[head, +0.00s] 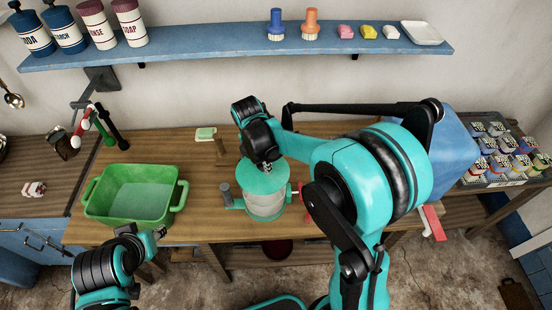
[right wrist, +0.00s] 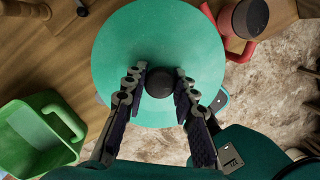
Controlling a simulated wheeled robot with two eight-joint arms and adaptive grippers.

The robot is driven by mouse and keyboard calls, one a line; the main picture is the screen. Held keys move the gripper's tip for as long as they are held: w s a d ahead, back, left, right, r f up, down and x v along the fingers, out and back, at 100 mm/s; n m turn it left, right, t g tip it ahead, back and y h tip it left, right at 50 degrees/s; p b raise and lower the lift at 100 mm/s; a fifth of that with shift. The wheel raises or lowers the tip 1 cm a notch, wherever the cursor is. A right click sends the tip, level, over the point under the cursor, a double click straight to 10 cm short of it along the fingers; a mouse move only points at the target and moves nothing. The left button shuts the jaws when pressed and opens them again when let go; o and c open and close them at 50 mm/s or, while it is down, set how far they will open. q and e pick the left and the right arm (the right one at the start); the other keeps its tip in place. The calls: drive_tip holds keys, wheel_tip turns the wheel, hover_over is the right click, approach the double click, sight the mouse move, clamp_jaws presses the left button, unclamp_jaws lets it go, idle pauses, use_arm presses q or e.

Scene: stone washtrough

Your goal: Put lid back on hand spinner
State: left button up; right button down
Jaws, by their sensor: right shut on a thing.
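The hand spinner (head: 265,206) stands at the front edge of the wooden bench, with a pale see-through drum and a teal base. Its round green lid (head: 262,182) is at the top of the drum; whether it rests on the rim or hovers just above, I cannot tell. My right gripper (head: 266,166) reaches down over the lid. In the right wrist view my right gripper (right wrist: 159,76) is shut on the dark knob (right wrist: 158,85) of the lid (right wrist: 158,40), which hides most of the drum. My left gripper (head: 160,233) is low at the left, its fingers too small to judge.
A green basin (head: 133,205) stands left on the bench. A soap stand (head: 206,134) is behind the spinner. A blue box (head: 455,150) and a tray of tins (head: 500,180) are at the right. A blue shelf (head: 200,52) holds bottles and brushes above.

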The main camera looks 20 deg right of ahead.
sight(262, 173)
drive_tip(key=shift+f+b, duration=0.4)
drive_tip(key=shift+f, duration=0.2)
drive_tip(key=shift+f+b, duration=2)
drive_tip(key=shift+f, duration=0.65)
drive_tip(key=shift+f+b, duration=0.15)
drive_tip(key=shift+b, duration=0.15)
drive_tip(key=c, duration=0.6)
unclamp_jaws()
drive_tip(key=shift+c, duration=0.2)
